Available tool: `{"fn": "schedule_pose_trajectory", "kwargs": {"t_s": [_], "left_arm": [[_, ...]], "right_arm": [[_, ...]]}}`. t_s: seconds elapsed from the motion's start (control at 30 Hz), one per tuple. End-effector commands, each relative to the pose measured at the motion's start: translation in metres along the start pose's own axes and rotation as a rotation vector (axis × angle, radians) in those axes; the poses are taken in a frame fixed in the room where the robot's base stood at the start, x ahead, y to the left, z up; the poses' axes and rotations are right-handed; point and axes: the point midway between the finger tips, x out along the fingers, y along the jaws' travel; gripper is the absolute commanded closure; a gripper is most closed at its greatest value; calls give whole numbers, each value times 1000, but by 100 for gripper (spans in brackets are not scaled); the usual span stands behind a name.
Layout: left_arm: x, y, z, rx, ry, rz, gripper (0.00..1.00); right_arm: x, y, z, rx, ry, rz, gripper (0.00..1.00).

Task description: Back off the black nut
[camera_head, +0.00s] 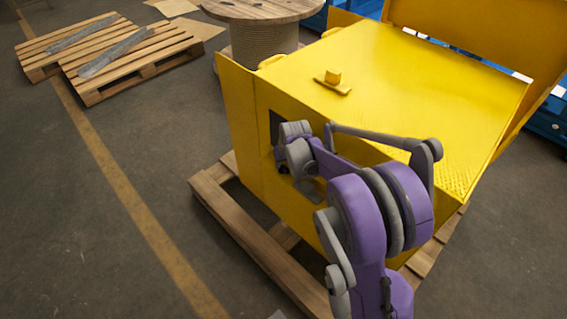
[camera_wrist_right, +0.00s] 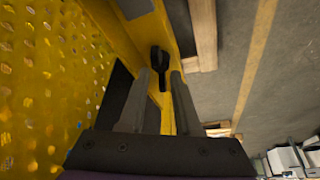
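A black part (camera_wrist_right: 159,60), probably the black nut, shows in the right wrist view against a narrow yellow face. It has a rounded head and a narrower lower end. My right gripper (camera_wrist_right: 161,76) has its two grey fingers apart, with the black part between and just beyond the tips. I cannot tell whether either finger touches it. In the head view my right arm reaches to the dark opening in the side of the yellow housing (camera_head: 400,85). The fingers and the nut cannot be made out there. My left gripper is not in view.
The housing stands on a wooden pallet (camera_head: 250,235), with a raised yellow panel (camera_head: 480,30) behind. A perforated yellow surface (camera_wrist_right: 45,90) lies close left of the gripper in the wrist view.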

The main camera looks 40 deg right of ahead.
Motion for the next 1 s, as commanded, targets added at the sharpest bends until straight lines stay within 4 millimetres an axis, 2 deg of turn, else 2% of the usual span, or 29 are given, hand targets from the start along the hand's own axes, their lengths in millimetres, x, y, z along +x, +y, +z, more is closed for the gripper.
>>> {"fn": "schedule_pose_trajectory", "kwargs": {"t_s": [0.03, 0.2, 0.4, 0.57, 0.83, 0.87, 1.0], "left_arm": [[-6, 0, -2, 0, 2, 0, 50], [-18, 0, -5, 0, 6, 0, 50], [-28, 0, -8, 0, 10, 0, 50], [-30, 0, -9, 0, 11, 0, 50], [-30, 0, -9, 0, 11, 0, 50], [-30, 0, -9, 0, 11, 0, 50], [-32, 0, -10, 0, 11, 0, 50]], "right_arm": [[-13, 0, -1, 1, 1, 0, 68], [-50, 0, -1, 1, 1, 0, 68], [-82, 0, 0, 1, 0, 0, 68], [-92, 0, 0, 1, 0, 0, 68], [-93, 0, 0, 0, 0, 0, 68], [-93, 0, 0, 0, 0, 0, 71], [-89, -11, 4, -82, -22, 8, 96]]}}
